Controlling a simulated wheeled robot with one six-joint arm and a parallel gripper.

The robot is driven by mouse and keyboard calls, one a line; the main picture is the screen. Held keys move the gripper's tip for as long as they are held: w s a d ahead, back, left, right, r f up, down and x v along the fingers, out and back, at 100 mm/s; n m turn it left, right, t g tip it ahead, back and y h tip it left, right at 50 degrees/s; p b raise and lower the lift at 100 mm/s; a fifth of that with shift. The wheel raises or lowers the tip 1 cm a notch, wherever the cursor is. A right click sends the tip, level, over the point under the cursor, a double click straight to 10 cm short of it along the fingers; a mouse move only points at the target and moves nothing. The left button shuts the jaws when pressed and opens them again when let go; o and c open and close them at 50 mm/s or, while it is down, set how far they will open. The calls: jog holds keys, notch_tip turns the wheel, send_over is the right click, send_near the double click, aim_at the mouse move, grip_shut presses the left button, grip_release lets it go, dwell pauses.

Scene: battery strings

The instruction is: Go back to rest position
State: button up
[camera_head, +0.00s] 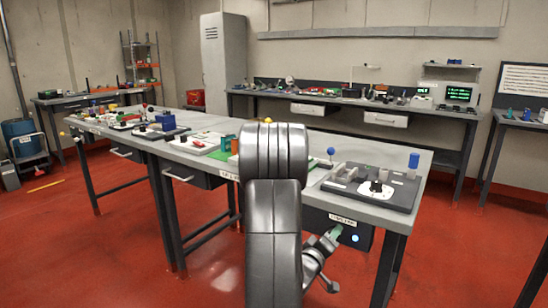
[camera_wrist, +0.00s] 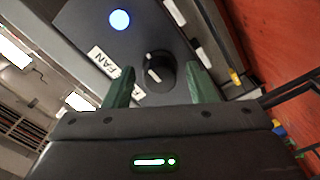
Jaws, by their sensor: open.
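My gripper (camera_wrist: 160,68) is open, with its two green fingers apart and a dark round knob (camera_wrist: 158,75) showing between their tips. I cannot tell whether either finger touches the knob. The knob is on a dark panel (camera_wrist: 185,45) with a white label reading FAN (camera_wrist: 103,62) and a lit blue light (camera_wrist: 120,20). In the head view, my gripper (camera_head: 334,233) is low in front of the dark box (camera_head: 365,234) under the near table's edge, partly behind my arm. The box's blue light (camera_head: 355,238) shows, but its knob cannot be made out there.
A back bench (camera_head: 400,105) with instruments stands along the wall. The red floor (camera_head: 130,240) is open at left.

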jog(key=shift+m+b, duration=2.8)
jog(key=shift+m, duration=4.7)
